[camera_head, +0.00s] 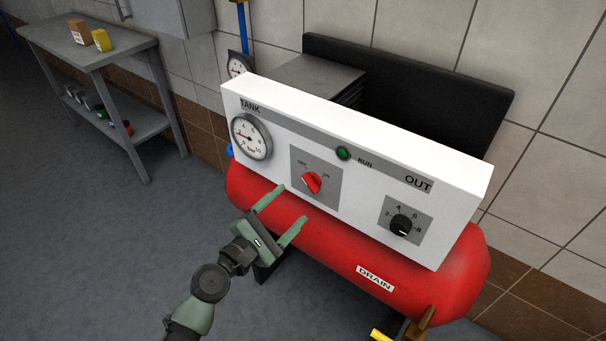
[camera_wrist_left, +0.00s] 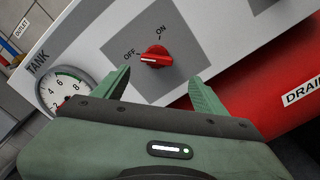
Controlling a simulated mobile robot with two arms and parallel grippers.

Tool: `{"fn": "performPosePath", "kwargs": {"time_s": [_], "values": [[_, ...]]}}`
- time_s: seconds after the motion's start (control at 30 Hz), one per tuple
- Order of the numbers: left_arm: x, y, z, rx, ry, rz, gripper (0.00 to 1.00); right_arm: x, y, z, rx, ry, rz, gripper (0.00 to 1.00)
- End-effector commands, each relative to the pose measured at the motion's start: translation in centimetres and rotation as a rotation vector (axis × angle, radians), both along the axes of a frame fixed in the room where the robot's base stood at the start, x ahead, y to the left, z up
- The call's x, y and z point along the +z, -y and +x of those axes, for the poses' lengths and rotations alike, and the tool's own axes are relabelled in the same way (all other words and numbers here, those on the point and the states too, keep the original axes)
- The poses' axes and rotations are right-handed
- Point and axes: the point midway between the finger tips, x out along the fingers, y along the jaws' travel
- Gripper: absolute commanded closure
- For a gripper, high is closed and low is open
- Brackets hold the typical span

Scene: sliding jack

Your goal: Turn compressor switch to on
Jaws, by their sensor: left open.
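The compressor (camera_head: 375,260) has a white panel above a red tank. Its switch is a red rotary knob (camera_head: 311,183) on a grey plate marked OFF and ON; it also shows in the wrist view (camera_wrist_left: 156,56). The knob's pointer appears to lie toward the OFF side. My left gripper (camera_head: 293,204) is open and empty, just in front of and below the knob. In the wrist view its fingers (camera_wrist_left: 161,77) stand apart, with the knob beyond and between them; I see no contact. My right gripper is not in view.
A black OUT knob (camera_head: 401,225) sits right of the switch, a tank gauge (camera_head: 251,136) left of it, and a green RUN lamp (camera_head: 343,153) above. A grey table (camera_head: 130,45) with small boxes stands at the left. The floor between is clear.

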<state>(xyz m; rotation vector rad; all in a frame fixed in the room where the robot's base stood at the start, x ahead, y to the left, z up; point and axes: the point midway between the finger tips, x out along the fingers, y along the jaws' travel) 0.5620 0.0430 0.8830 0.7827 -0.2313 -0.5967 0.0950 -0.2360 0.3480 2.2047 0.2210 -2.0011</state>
Motion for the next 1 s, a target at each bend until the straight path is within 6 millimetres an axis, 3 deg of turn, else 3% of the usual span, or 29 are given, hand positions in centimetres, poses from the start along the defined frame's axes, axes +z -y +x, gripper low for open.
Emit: {"fn": "performPosePath", "kwargs": {"time_s": [0.1,0.33,0.53,0.93,1.0], "values": [[1.0,0.6,0.5,-0.007,0.002,-0.034,0.28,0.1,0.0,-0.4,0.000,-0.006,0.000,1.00],[1.0,2.7,3.4,-0.006,0.002,-0.030,0.28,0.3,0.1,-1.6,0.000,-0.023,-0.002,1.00],[0.8,4.2,5.6,-0.005,0.002,-0.027,0.28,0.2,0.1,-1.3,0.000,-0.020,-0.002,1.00],[0.8,4.8,6.3,-0.005,0.001,-0.026,0.28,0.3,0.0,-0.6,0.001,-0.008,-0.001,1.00],[0.8,4.7,6.3,-0.005,0.001,-0.026,0.48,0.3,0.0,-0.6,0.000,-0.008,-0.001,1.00]]}}
